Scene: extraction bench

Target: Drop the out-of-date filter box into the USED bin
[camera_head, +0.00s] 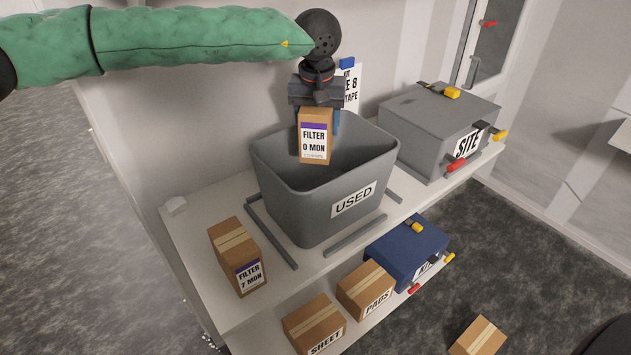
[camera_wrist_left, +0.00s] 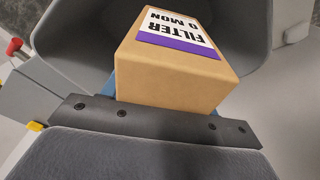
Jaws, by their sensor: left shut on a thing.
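The filter box labelled "FILTER 0 MON" (camera_head: 315,138) is a small brown carton with a purple stripe. My left gripper (camera_head: 318,108) is shut on it and holds it upright over the open top of the grey USED bin (camera_head: 330,205). In the left wrist view the box (camera_wrist_left: 175,80) fills the middle, with the bin's grey wall (camera_wrist_left: 75,45) around and beyond it. Another filter box, "FILTER 7 MON" (camera_head: 236,256), stands on the bench left of the bin. My right gripper is not in view.
A grey SITE case (camera_head: 425,115) with coloured latches stands right of the bin. Rails lie around the bin on the white bench (camera_head: 190,215). On a lower shelf are a blue case (camera_head: 400,250), a PADS box (camera_head: 365,287) and a SHEET box (camera_head: 314,322).

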